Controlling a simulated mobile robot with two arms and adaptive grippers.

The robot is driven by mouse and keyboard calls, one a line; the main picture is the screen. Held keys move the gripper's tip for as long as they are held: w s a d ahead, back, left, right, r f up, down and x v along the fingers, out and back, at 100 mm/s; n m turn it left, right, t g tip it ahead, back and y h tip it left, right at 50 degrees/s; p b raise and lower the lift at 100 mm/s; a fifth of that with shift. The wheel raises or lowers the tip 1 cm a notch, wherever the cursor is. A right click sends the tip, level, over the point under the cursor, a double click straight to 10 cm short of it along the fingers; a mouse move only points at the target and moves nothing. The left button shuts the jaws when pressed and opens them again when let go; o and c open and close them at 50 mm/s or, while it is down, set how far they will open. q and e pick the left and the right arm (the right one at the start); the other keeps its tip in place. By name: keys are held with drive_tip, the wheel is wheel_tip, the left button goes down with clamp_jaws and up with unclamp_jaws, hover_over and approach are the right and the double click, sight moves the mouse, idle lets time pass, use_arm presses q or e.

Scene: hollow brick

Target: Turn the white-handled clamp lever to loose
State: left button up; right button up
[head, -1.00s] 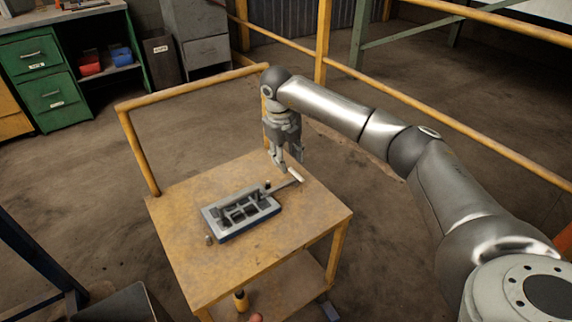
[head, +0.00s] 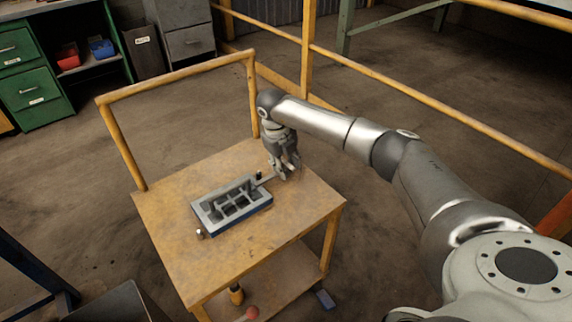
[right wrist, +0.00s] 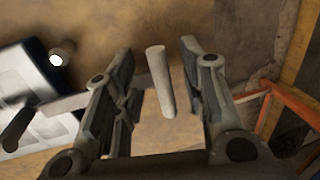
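The hollow-brick mould (head: 232,205), a grey frame with several compartments, lies on the yellow cart top. Its lever arm (head: 265,180) reaches from the mould's right end toward my right gripper (head: 284,172). In the right wrist view, the white handle (right wrist: 160,80) stands between the two open fingers of the right gripper (right wrist: 152,95), with a visible gap on each side. In the head view the fingers mostly hide the handle. The mould's pale edge (right wrist: 30,95) shows at the left of the wrist view. My left gripper is out of view.
The yellow cart (head: 170,215) has a raised rail (head: 175,75) at the back. A small knob (head: 200,233) sits by the mould's near left corner. The cart top's front right is clear.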

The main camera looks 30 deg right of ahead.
clamp_jaws()
